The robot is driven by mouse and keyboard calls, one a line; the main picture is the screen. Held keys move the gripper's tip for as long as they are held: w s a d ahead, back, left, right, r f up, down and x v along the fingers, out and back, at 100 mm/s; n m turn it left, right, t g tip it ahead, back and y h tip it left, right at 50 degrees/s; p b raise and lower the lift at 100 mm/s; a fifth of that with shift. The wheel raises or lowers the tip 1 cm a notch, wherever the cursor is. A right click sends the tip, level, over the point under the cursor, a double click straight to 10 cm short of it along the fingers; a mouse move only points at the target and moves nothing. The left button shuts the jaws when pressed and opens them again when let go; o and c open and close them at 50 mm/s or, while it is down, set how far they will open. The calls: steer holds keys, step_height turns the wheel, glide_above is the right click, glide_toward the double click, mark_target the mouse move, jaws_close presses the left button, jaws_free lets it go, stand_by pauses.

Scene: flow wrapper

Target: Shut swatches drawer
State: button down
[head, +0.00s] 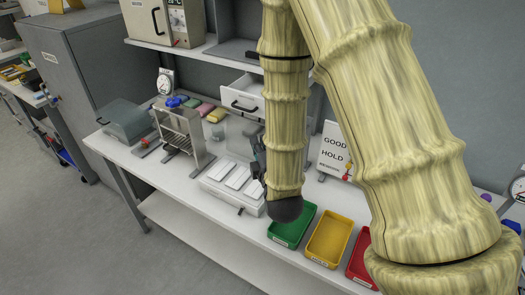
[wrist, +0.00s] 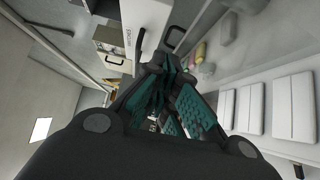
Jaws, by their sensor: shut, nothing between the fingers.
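A white drawer (head: 240,92) with a black handle sits under the shelf at the back of the bench, and its front stands out toward the room, so it is pulled open. Its label is too small to read in the head view. In the wrist view a white labelled front (wrist: 146,16) with a dark handle lies just beyond my fingertips. My gripper (head: 257,158) is mostly hidden behind my arm in the head view. In the wrist view my gripper (wrist: 163,68) has its fingers together, with nothing held. I cannot tell whether it touches the drawer.
A white tray with pale cards (head: 232,178) lies below my gripper. A metal rack (head: 182,132) stands to the left. Green (head: 292,228), yellow (head: 328,238) and red (head: 359,262) bins line the front edge. A sign (head: 335,152) stands right of my arm.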

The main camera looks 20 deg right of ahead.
steer(key=w+d+p, duration=0.3)
steer(key=w+p, duration=0.1)
steer(key=w, duration=0.2)
steer(key=shift+w+d, duration=0.25)
steer(key=shift+d, duration=0.1)
steer(key=shift+r, duration=0.1)
steer(key=w+d+b, duration=0.1)
steer(key=w+d, duration=0.2)
steer(key=w+d+b, duration=0.2)
steer(key=d, duration=0.2)
steer(key=w+d+b, duration=0.1)
steer(key=w+d, duration=0.2)
steer(key=d, duration=0.1)
steer(key=shift+w+b, duration=0.3)
steer(key=shift+b, duration=0.05)
steer(key=shift+w+d+r, duration=0.1)
steer(key=shift+d+r, duration=0.05)
steer(key=shift+r, duration=0.05)
